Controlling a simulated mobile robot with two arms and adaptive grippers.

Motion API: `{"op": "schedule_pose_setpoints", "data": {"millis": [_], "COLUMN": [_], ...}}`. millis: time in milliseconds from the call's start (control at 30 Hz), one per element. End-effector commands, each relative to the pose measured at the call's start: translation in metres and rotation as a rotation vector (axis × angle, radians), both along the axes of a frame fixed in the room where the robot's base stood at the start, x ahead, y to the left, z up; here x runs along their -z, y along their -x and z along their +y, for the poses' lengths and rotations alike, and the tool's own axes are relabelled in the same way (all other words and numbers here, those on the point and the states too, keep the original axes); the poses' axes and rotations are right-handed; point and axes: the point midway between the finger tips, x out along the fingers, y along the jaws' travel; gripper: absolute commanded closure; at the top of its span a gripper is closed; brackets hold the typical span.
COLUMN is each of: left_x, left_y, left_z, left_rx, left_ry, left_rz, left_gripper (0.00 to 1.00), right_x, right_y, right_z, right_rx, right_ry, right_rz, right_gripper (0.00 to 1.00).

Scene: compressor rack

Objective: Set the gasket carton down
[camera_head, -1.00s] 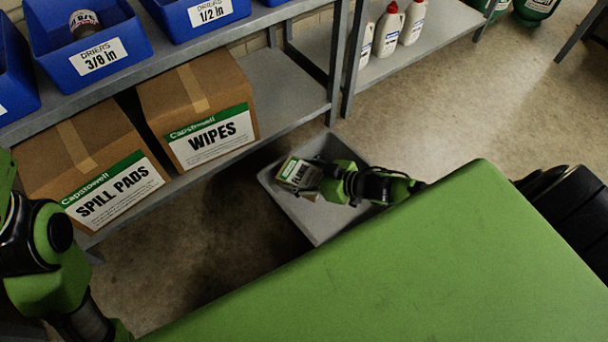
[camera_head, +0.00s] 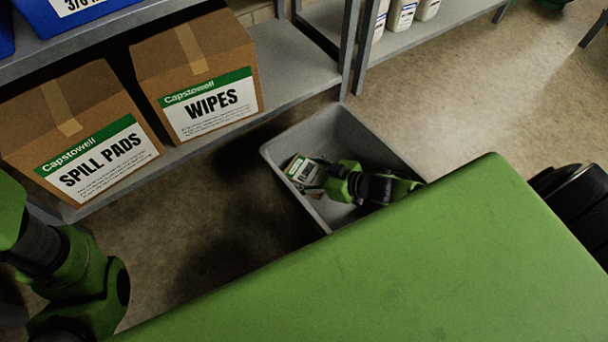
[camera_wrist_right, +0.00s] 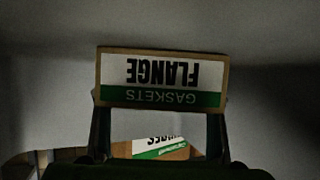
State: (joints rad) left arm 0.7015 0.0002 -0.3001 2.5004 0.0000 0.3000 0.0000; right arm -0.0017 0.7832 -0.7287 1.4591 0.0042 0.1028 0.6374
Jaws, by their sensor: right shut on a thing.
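The gasket carton (camera_head: 303,170) is a small brown box with a white and green label. It is at the left inside of the grey bin (camera_head: 283,186) in the head view. My right gripper (camera_head: 318,180) is shut on it, reaching in from the right. In the right wrist view the carton (camera_wrist_right: 162,78) reads "FLANGE GASKETS" upside down, between the two fingers (camera_wrist_right: 160,125). Whether its underside touches the bin floor cannot be told. My left arm shows at the left edge, but its gripper is out of view.
A shelf (camera_head: 290,60) holds the SPILL PADS box (camera_head: 85,130) and the WIPES box (camera_head: 200,75), left of the bin. Another labelled brown surface (camera_wrist_right: 160,148) shows low in the right wrist view. Open floor (camera_head: 480,100) lies to the right beyond the bin.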

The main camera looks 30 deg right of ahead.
Motion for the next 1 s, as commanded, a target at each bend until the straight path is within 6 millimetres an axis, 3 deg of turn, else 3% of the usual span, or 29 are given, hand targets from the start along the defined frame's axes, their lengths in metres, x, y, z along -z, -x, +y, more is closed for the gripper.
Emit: {"op": "schedule_pose_setpoints", "data": {"millis": [167, 200, 567, 733, 1000], "left_x": [-0.001, -0.001, -0.003, -0.017, -0.011], "left_y": [0.0, 0.0, 0.0, -0.001, -0.043], "left_z": [0.0, 0.0, 0.0, 0.001, 0.002], "left_rx": [0.0, 0.0, 0.0, 0.002, 0.005], "left_ry": [0.0, 0.0, 0.0, 0.002, 0.006], "left_rz": [0.0, 0.0, -0.002, 0.0, 0.119], "left_gripper": [0.6, 0.6, 0.6, 0.6, 0.6], "right_x": [-0.002, -0.002, -0.003, -0.015, -0.041], "right_y": [-0.001, -0.001, 0.001, 0.017, 0.055], "right_z": [0.0, 0.0, -0.001, -0.01, -0.034], "right_rx": [0.0, 0.0, 0.0, 0.002, 0.002], "right_ry": [-0.001, -0.001, -0.001, 0.001, 0.0], "right_rz": [-0.002, -0.001, 0.0, 0.003, 0.004], "right_gripper": [0.64, 0.32, 0.32, 0.32, 0.32]}}
